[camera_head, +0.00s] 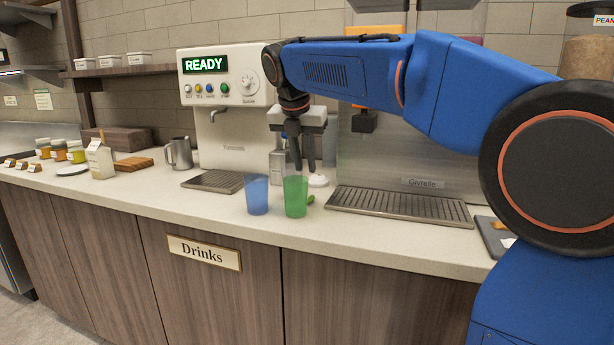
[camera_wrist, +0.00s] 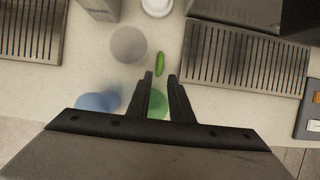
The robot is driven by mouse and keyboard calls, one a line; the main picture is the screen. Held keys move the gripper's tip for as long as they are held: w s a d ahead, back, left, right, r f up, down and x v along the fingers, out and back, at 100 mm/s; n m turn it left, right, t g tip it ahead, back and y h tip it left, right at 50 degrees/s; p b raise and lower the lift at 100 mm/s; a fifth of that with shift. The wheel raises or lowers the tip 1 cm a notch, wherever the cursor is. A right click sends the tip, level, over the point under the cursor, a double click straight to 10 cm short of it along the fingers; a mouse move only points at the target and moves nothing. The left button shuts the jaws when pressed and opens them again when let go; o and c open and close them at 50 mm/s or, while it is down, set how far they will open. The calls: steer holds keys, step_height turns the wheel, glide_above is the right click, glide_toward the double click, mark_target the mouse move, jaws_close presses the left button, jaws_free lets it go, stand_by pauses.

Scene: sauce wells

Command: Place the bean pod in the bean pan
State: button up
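The bean pod (camera_head: 311,199), small and green, lies on the counter just right of the green cup, partly hidden by it. In the wrist view the whole pod (camera_wrist: 160,64) shows just beyond my fingertips. My gripper (camera_head: 304,170) points down above the counter, over the pod's area. Its two fingers (camera_wrist: 160,76) are apart, with nothing held between them. Their exact height above the pod is hard to judge. I cannot make out a bean pan in either view.
A blue cup (camera_head: 257,195) and a green cup (camera_head: 296,197) stand close by in front. A greyish cup (camera_wrist: 128,45) stands left of the pod. Drip trays (camera_head: 400,206) (camera_head: 216,181) lie either side. A coffee machine (camera_head: 222,125) stands behind.

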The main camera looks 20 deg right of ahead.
steer(key=shift+o, duration=0.5)
steer(key=v, duration=0.7)
steer(key=shift+d, duration=0.2)
glide_toward(310, 198)
steer(key=shift+w+d+f, duration=0.3)
steer(key=shift+f, duration=0.15)
steer(key=shift+w+d+f, duration=0.3)
steer(key=shift+d+f, duration=0.05)
steer(key=shift+f, duration=0.15)
steer(key=shift+a+x, duration=0.15)
steer(key=shift+x, duration=1.15)
steer(key=shift+a+x, duration=0.15)
steer(key=shift+x, duration=1.15)
steer(key=shift+s+f, duration=0.1)
jaws_close()
